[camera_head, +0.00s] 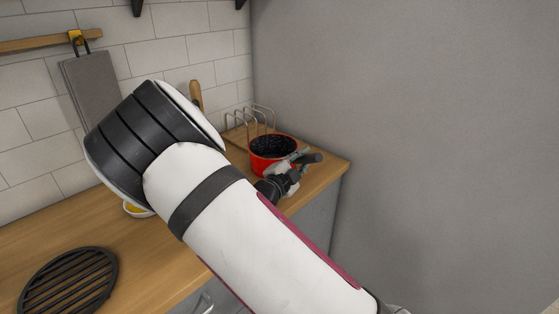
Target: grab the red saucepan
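The red saucepan (268,146), dark and speckled inside, stands upright on the wooden counter in the right corner. Its dark handle (315,158) points right, toward the counter's front edge. My gripper (294,165) is at the near side of the pan, by the base of the handle. My arm crosses the middle of the view and hides part of the counter. The gripper's fingers are small and overlap the handle, so I cannot tell whether they are closed on it.
A wire rack (262,112) stands behind the pan. A grey wall (420,130) rises to the right. A black round grate (68,283) lies at the counter's left front. A small bowl (137,211) is partly hidden by my arm. A grey board (92,88) hangs at the left.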

